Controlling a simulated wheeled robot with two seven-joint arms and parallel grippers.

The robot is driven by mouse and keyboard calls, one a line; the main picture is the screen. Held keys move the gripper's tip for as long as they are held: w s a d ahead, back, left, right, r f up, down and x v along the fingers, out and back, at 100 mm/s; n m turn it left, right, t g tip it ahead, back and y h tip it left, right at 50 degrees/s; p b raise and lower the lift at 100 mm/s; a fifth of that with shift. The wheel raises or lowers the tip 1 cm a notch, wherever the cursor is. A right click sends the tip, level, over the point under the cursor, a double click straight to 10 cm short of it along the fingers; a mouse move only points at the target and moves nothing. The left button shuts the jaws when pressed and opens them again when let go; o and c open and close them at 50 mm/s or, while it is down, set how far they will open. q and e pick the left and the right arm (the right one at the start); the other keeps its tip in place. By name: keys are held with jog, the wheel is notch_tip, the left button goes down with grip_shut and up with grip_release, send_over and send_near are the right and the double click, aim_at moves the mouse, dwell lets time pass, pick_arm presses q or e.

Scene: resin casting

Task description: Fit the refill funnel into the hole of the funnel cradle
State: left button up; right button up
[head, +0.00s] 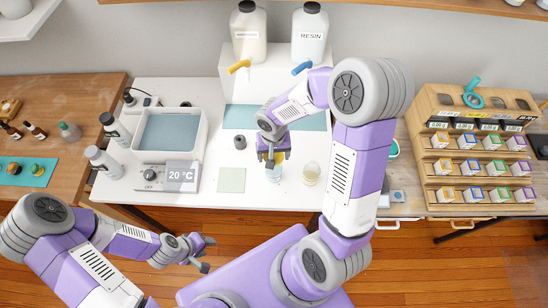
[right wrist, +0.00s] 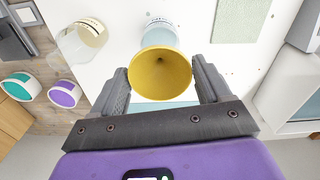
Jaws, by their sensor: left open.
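The yellow refill funnel (right wrist: 160,78) is between the fingers of my right gripper (head: 272,157), its wide mouth facing the wrist camera. Both fingers appear to touch its sides in the right wrist view (right wrist: 161,88). It is over or at a clear cup with a bluish band (head: 274,174), which also shows behind it in the wrist view (right wrist: 160,32); whether they touch is unclear. The wooden rack's top (head: 432,100), apparently the funnel cradle, has dark holes, with a teal funnel (head: 473,98) at one. My left gripper (head: 208,254) is open and empty, low before the white table.
A second clear cup (head: 311,173) stands right of the gripper. Resin bottles (head: 309,35) stand behind. Small boxes fill the rack's lower shelves.

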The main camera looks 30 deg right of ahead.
jog(key=c, duration=0.6)
jog(key=shift+o, duration=0.2)
notch_tip(320, 180, up, 6)
jog(key=p, duration=0.4)
jog(key=shift+r, duration=0.1)
